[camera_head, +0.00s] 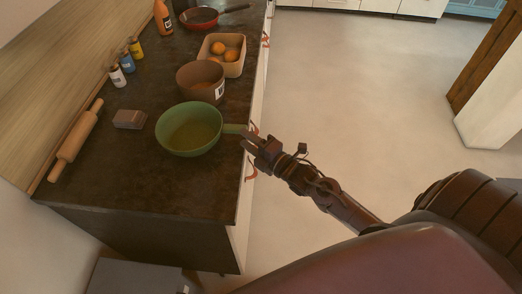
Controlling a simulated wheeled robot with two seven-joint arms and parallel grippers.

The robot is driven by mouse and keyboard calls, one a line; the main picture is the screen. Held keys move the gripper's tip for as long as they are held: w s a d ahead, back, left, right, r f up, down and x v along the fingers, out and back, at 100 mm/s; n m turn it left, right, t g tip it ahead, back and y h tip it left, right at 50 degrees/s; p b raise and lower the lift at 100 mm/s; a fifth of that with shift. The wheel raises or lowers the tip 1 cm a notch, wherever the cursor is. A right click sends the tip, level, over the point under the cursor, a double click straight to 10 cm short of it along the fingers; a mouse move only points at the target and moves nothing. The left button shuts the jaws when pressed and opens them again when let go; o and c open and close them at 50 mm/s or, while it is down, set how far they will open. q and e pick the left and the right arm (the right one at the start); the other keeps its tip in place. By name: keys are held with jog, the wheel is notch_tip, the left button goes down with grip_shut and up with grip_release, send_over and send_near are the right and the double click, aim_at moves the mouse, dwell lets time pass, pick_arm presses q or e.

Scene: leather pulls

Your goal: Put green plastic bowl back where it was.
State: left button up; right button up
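The green plastic bowl (189,132) sits upright on the dark counter, near its front right edge. A short green handle (233,129) sticks out from its right side over the counter's edge. My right gripper (246,138) is at the outer end of this handle, with its fingers pointing left toward the bowl. The fingertips overlap the handle's end in the picture, and I cannot tell whether they are closed on it. My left gripper is not in view.
The counter (150,190) also holds a rolling pin (76,141), a small grey-brown block (130,119), several small bottles (127,62), a brown bowl (201,80), a tray of oranges (233,70) and a pan (199,18). The counter's front is bare. Open floor (350,90) lies right.

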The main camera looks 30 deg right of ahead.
jog(key=shift+b+v, duration=0.4)
jog(key=shift+v, duration=2.35)
jog(key=s+d+f+m+g+h, duration=0.1)
jog(key=s+f+m+g+h, duration=0.2)
jog(key=f, duration=0.8)
jog(key=s+d+f+m+g, duration=0.2)
jog(key=s+f+m, duration=0.3)
jog(key=f, duration=0.5)
jog(key=s+d+f+m+g+h, duration=0.1)
jog(key=s+f+m+g+h, duration=0.2)
jog(key=f, duration=0.8)
jog(key=s+a+f+m+g, duration=0.3)
jog(key=s+f, duration=0.5)
jog(key=s, duration=0.4)
jog(key=s+a+f+m+g+b, duration=0.1)
jog(key=s+a+f+m+g, duration=0.2)
jog(key=s+f, duration=0.6)
jog(key=s+m+g, duration=0.2)
jog(key=s, duration=0.2)
jog(key=shift+s+f, duration=0.2)
jog(key=shift+s, duration=0.05)
